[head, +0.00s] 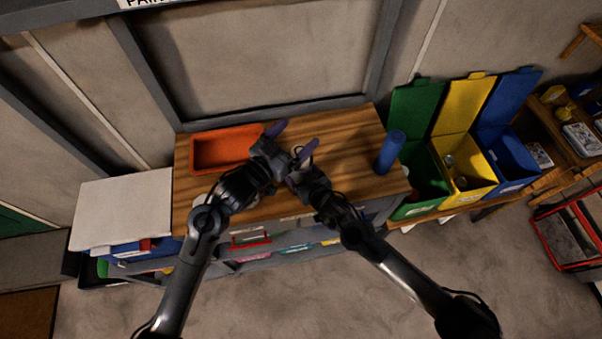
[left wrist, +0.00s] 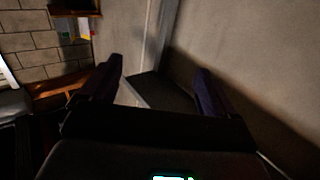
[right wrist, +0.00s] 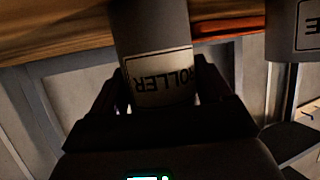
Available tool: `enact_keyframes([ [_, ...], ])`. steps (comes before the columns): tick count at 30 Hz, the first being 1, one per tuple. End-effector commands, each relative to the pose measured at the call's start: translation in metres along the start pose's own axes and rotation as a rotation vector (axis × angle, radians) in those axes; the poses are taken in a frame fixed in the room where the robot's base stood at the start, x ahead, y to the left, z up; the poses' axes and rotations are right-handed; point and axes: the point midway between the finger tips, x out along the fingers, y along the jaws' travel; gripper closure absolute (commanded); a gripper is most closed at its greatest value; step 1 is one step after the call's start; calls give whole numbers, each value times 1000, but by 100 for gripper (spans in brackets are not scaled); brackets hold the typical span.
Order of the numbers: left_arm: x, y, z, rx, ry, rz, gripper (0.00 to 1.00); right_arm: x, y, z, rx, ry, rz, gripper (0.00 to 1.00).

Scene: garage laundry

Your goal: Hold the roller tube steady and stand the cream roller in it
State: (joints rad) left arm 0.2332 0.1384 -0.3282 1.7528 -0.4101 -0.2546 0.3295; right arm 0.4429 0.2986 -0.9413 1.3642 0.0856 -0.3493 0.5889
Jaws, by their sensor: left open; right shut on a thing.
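A pale grey roller tube (right wrist: 155,35) with a "ROLLER" label is between the fingers of my right gripper (right wrist: 160,80), which is shut on it. The label reads upside down in the right wrist view. In the head view my right gripper (head: 298,176) is over the middle of the bench, and the arms mostly hide the tube. My left gripper (head: 290,140) is open just beyond the right one. In the left wrist view its spread fingers (left wrist: 160,85) hold nothing. I cannot make out the cream roller in any view.
The wooden bench (head: 340,185) carries an orange tray (head: 225,167) at the back left and a blue cylinder (head: 390,152) at the right. Green, yellow and blue bins (head: 465,180) stand to the right. A second labelled grey container (right wrist: 293,30) shows in the right wrist view.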

Motion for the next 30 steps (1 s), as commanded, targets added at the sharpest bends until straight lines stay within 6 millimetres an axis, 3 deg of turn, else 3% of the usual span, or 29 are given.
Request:
enact_keyframes([
  [9,-59,0,1,2,-2,0,10,0,0,0,0,0,0,51],
  [15,-86,0,0,1,0,-1,10,0,0,0,0,0,0,51],
  [21,-98,0,0,1,1,0,10,0,0,0,0,0,0,51],
  [30,-100,0,0,1,1,0,10,0,0,0,0,0,0,51],
])
